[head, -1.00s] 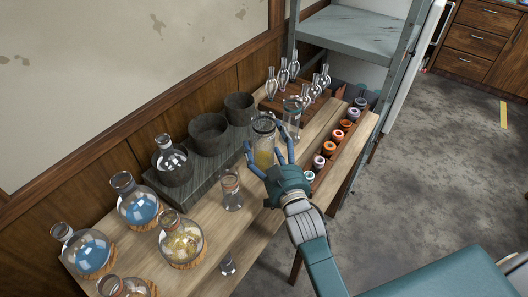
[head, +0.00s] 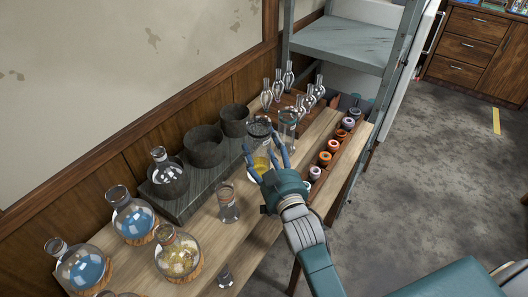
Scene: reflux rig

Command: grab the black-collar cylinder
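A clear glass cylinder with a dark collar (head: 259,131) and yellow liquid low inside stands upright on the wooden bench in the head view. My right gripper (head: 264,150) reaches in from the lower right, with its blue fingers on either side of this cylinder. Whether the fingers press on the glass or leave a small gap cannot be told. The palm and fingers hide part of its lower body. A second clear cylinder (head: 288,122) stands just behind it to the right. My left gripper is not in view.
A glass beaker (head: 228,204) stands left of the gripper. Dark bowls (head: 204,148) sit on a grey slab behind. Round flasks (head: 178,256) stand at front left. A rack of coloured caps (head: 324,160) lies close to the right, and small glass pieces (head: 302,105) stand behind.

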